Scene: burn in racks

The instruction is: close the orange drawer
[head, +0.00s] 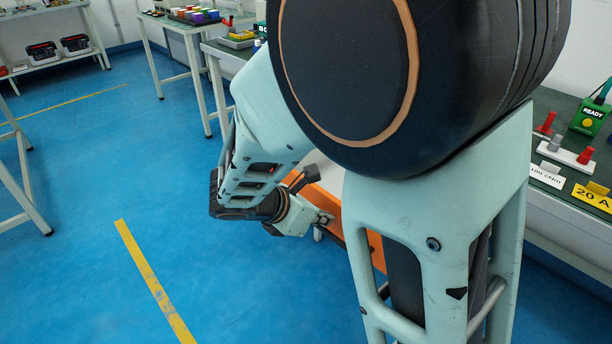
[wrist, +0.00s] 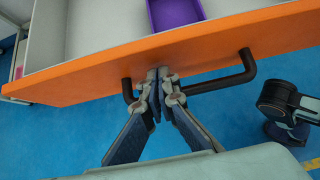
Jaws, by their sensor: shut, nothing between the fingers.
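The orange drawer front (wrist: 215,48) crosses the wrist view, and the drawer is open, with its pale inside and a purple bin (wrist: 174,12) showing behind the front. A black bar handle (wrist: 232,82) runs along the front. My gripper (wrist: 158,74) is shut and empty, its fingertips at the orange face by the handle's left part. I cannot tell whether the tips touch the face or the handle. In the head view, the orange front (head: 376,248) is partly hidden by my arm, and my gripper (head: 322,220) is beside it.
A green-topped bench (head: 570,130) with a green READY box (head: 590,117), red-handled parts and labels stands at the right. Another table (head: 178,24) with coloured bins stands at the back. The blue floor (head: 90,160) to the left is clear, marked with yellow lines.

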